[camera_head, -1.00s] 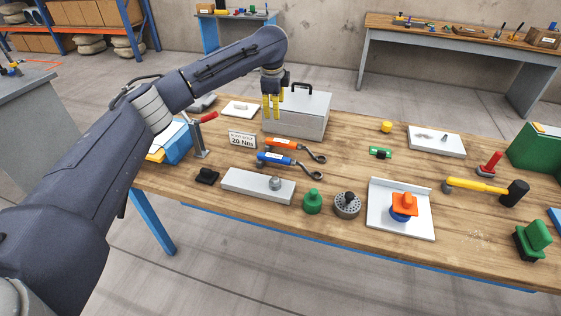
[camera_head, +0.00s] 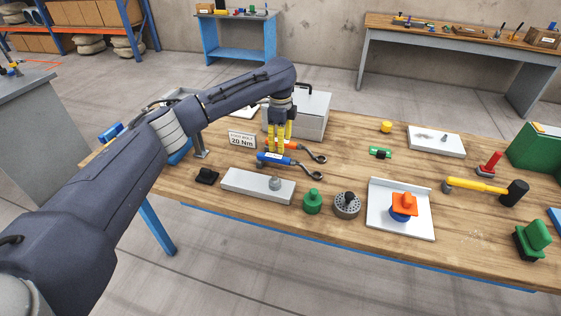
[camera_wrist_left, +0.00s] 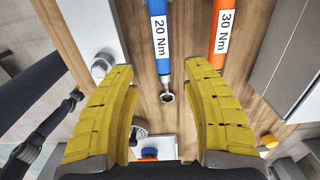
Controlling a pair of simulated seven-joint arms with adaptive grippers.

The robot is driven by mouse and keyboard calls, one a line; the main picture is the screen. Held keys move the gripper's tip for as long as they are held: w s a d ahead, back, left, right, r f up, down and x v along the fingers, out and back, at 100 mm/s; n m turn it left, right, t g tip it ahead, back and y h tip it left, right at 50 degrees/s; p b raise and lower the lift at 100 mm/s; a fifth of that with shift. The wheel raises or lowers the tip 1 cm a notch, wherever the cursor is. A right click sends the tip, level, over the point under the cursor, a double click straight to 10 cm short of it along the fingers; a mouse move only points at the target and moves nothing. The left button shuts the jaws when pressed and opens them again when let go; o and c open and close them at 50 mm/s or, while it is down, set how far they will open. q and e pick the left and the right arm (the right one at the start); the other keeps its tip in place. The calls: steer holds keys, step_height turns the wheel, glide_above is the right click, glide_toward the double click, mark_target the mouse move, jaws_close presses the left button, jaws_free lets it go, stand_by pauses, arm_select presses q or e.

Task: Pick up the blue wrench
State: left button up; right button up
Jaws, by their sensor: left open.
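The blue wrench (camera_head: 285,160) lies on the wooden table, its dark ring end to the right. In the left wrist view its blue handle (camera_wrist_left: 158,30) bears a "20 Nm" label and runs between my fingers' directions. The orange wrench (camera_head: 302,148) lies just behind it; in the wrist view its orange handle (camera_wrist_left: 222,35) reads "30 Nm". My left gripper (camera_head: 278,148) points down over the wrench handles, hiding part of them. My right gripper is not in view.
A grey toolbox (camera_head: 312,118) stands close behind the wrenches. A "20 Nm" sign (camera_head: 241,140) stands to the left. A grey plate with a bolt (camera_head: 245,184) lies in front. The table right of the wrenches has clear wood.

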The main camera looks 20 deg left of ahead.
mark_target(280, 157)
arm_select(q)
steer(key=shift+w+f, duration=0.15)
steer(key=shift+f, duration=4.3)
steer(key=shift+c, duration=0.6)
steer(key=shift+a, duration=0.1)
jaws_close()
